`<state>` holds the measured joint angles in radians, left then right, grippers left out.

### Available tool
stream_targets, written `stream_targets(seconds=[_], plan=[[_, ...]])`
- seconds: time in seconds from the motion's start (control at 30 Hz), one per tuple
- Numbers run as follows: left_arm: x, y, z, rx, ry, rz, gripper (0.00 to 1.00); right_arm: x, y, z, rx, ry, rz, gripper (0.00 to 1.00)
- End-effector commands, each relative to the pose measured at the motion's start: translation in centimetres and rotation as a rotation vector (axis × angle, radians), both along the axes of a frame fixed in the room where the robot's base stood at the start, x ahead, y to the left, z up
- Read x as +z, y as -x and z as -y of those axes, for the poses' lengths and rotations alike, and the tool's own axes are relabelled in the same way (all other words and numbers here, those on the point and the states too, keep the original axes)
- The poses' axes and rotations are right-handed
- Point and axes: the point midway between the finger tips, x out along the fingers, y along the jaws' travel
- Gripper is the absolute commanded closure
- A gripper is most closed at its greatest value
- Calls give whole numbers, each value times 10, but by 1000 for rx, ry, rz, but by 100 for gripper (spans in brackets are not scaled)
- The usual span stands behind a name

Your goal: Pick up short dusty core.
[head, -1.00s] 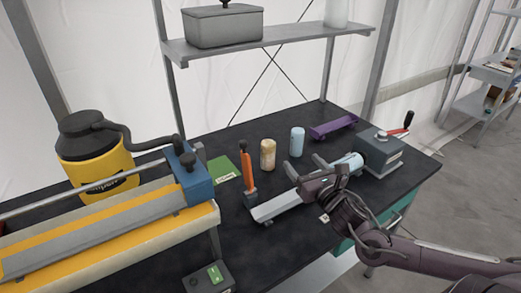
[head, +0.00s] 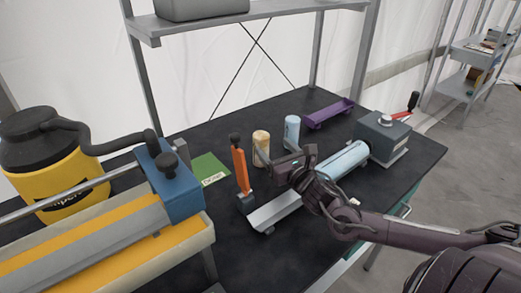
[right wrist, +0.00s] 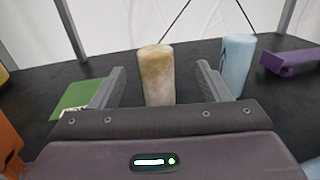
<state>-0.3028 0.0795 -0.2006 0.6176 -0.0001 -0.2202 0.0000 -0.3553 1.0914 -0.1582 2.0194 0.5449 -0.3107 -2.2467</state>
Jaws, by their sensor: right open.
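The short dusty core (head: 261,146), a tan, mottled cylinder, stands upright on the black table. In the right wrist view the core (right wrist: 157,76) stands ahead, framed between the two fingers. My right gripper (head: 284,160) is open and empty, just in front of and to the right of the core in the head view, partly covering the core's lower side. I cannot tell whether the fingers are around it. My left gripper is not in view.
A light blue cylinder (head: 292,130) stands right of the core, with a purple tray (head: 328,113) behind. An orange-handled tool (head: 240,165) stands to the left beside a green card (head: 208,168). A grey trough (head: 272,212) and a larger blue cylinder (head: 343,160) lie in front.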

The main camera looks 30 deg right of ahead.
Motion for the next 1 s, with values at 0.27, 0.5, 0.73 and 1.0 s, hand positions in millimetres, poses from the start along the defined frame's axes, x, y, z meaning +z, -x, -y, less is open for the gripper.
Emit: stream_targets(seconds=[0.27, 0.5, 0.73, 1.0], plan=[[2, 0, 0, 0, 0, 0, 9, 1, -18, -1, -1, -3, 3, 30], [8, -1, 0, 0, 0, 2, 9, -1, -46, -2, -2, -1, 2, 30], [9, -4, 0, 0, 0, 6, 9, -3, -56, -2, 1, 1, -1, 30], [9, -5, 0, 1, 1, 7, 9, -3, -55, -2, 1, 1, -1, 44]])
